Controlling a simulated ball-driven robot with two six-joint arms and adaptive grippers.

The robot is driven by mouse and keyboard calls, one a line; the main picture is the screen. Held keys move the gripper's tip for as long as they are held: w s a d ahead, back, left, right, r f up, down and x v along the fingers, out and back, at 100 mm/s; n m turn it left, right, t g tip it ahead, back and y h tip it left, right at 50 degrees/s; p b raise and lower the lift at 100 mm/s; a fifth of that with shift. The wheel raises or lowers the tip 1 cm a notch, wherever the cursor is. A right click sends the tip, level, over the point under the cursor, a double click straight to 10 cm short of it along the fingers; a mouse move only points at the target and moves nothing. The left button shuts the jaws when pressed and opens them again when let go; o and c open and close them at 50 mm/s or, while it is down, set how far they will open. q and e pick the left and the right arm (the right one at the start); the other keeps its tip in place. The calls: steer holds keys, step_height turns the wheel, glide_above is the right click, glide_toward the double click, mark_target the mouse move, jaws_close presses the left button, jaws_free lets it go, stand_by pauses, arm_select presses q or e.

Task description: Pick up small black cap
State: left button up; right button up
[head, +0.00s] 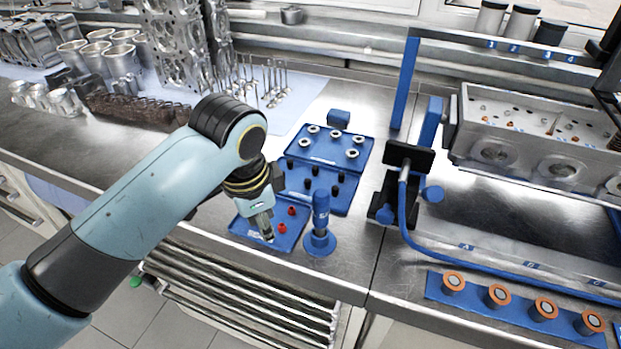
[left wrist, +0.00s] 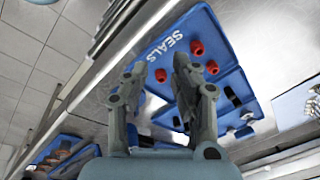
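Several small black caps (head: 315,170) stand in the middle blue tray (head: 345,206) in the head view. Dark pieces that look like these caps (left wrist: 232,95) also show at the right in the left wrist view. My left gripper (head: 266,236) points down over the front blue tray (head: 240,228), nearer the bench edge than the caps. In the left wrist view my left gripper (left wrist: 160,67) has its fingers apart, with no object seen held between them. Red seals (head: 282,228) lie in the front tray, close to the fingers. My right gripper is not in view.
A blue upright tool (head: 320,230) stands right of the front tray. A back blue tray (head: 330,150) holds several pale rings. A black clamp-like stand (head: 405,165) with a blue hose and an engine head (head: 530,140) are to the right. Metal parts crowd the back left.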

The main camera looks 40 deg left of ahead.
mark_target(308, 180)
arm_select(q)
steer(key=w+r+m, duration=0.1)
steer(key=w, duration=0.2)
steer(key=w+r+m, duration=0.1)
steer(key=w+m, duration=0.1)
steer(key=w, duration=0.1)
steer(key=w+a+r+m+g, duration=0.1)
steer(key=w, duration=0.2)
steer(key=shift+r+p, duration=0.25)
steer(key=shift+p, duration=0.05)
steer(key=w+r+m+g, duration=0.1)
steer(key=w+r+m, duration=0.3)
steer(key=w, duration=0.2)
steer(key=f, duration=0.3)
steer(key=shift+s+a+f+h, duration=0.15)
steer(key=shift+a+f+h, duration=0.15)
steer(key=shift+f+h, duration=0.1)
steer(key=f, duration=0.4)
steer(key=f+p, duration=0.1)
steer(key=f, duration=0.1)
steer(key=shift+w+f, duration=0.1)
steer(key=shift+w, duration=0.15)
steer(key=c, duration=0.5)
